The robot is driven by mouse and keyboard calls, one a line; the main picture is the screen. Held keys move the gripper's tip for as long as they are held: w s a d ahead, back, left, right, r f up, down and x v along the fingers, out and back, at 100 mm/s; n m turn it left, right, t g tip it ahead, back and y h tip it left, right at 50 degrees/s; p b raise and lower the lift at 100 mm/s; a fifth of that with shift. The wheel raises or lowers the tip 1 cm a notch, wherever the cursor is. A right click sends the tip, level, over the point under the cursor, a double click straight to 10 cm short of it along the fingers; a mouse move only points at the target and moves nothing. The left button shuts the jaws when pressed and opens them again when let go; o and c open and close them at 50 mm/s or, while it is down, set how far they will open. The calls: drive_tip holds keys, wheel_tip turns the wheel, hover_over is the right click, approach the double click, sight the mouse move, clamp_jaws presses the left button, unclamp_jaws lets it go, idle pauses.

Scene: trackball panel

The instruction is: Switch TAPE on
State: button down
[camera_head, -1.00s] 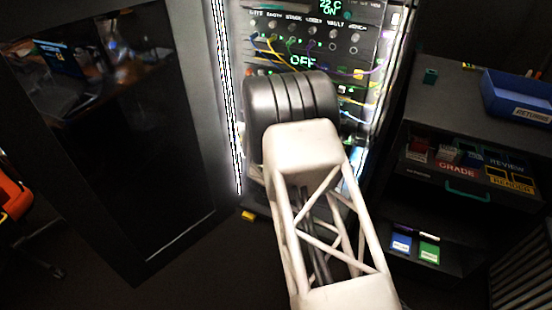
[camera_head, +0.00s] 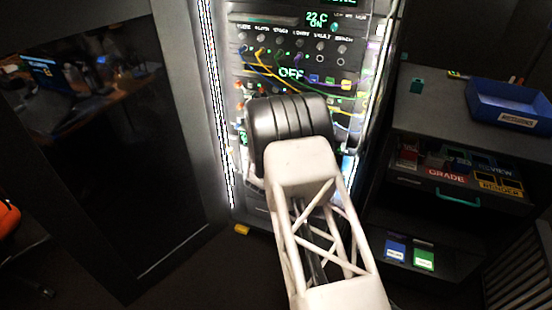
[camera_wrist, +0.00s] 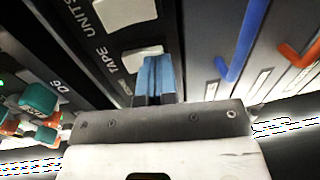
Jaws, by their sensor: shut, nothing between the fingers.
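In the wrist view the word TAPE (camera_wrist: 106,60) is printed in white on a dark panel. A white switch piece (camera_wrist: 140,56) sits just beside it, partly hidden by my fingers. My gripper (camera_wrist: 156,75) is shut, its two blue-tipped fingers together and empty. The fingertips overlap the lower right part of the white piece in the picture; I cannot tell whether they touch it. Whether the switch is on or off is not clear. In the head view my own arm hides the gripper and this part of the rack.
Another white piece (camera_wrist: 124,10) lies above, near the word UNITS. Blue (camera_wrist: 240,42) and orange (camera_wrist: 298,55) handles or cables stand to the right. Teal and orange connectors (camera_wrist: 38,100) are at left. The head view shows a lit rack (camera_head: 300,50) with cables and a blue tray (camera_head: 508,102).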

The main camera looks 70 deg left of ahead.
drive_tip(key=shift+w+a+f, duration=0.1)
drive_tip(key=shift+w, duration=0.05)
idle(0.3)
drive_tip(key=f+v, duration=0.3)
drive_tip(key=v, duration=1)
drive_tip(key=shift+s+d, duration=0.4)
drive_tip(key=shift+f, duration=0.1)
